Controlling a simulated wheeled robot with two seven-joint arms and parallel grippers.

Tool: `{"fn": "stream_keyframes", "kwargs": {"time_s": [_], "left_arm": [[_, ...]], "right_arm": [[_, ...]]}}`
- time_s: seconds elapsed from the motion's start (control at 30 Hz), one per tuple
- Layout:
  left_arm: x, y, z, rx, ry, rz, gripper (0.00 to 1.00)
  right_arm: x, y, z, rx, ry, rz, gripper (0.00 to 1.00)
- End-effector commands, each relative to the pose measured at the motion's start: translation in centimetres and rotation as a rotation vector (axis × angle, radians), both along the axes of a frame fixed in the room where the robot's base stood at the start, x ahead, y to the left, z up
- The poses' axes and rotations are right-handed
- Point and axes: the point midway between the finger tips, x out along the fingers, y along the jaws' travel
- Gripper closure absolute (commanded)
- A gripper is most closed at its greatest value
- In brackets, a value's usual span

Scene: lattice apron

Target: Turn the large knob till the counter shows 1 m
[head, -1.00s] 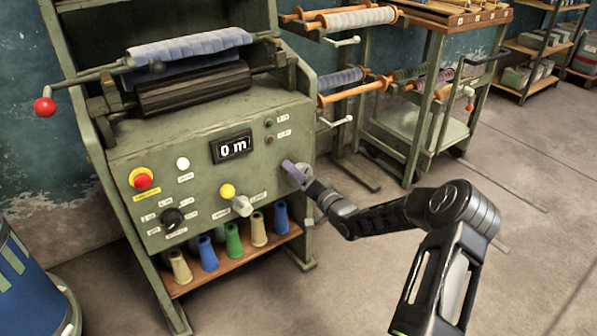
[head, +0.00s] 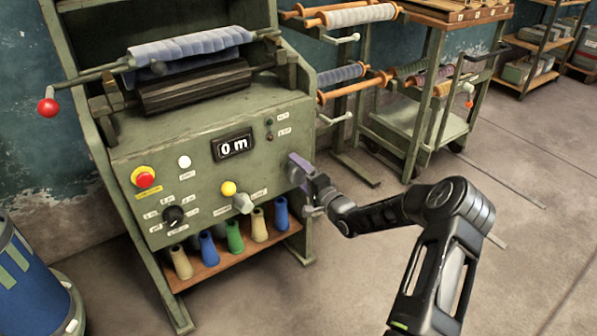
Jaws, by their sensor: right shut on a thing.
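The green machine (head: 205,112) stands at left centre. Its counter (head: 233,146) is a black display that reads 0 m. My right gripper (head: 297,174) is at the right edge of the machine's front panel, below and to the right of the counter. It is shut on the large knob, a grey round part (head: 295,177) mostly hidden by the gripper. A flat purple piece shows at the fingers; I cannot tell whether it belongs to gripper or knob. My left gripper is out of view.
The panel also has a red button (head: 146,180), a white button (head: 184,162), a yellow button (head: 228,188), a grey lever (head: 242,203) and a black dial (head: 173,215). Several thread cones stand on the shelf below. A blue drum (head: 35,285) is at lower left.

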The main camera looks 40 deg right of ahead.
Motion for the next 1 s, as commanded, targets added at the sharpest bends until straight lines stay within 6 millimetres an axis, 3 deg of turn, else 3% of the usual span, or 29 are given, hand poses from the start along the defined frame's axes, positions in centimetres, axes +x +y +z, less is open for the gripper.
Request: {"fn": "stream_keyframes", "kwargs": {"time_s": [0.2, 0.23, 0.47, 0.77, 1.0], "left_arm": [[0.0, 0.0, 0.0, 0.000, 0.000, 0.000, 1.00], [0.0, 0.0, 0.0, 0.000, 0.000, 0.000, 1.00], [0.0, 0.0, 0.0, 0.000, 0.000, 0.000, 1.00], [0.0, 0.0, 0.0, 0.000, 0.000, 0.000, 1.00], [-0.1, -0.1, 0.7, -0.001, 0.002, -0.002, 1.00]], "right_arm": [[0.0, -0.1, 0.0, -0.001, 0.001, -0.002, 0.67], [0.0, -0.1, 0.0, -0.001, 0.001, -0.002, 0.24], [0.0, -0.1, 0.0, -0.002, 0.000, -0.001, 0.06], [-0.1, 0.0, 0.0, -0.002, 0.001, 0.000, 0.04], [-2.5, 0.0, 0.1, -0.002, 0.002, -0.001, 0.04]]}}
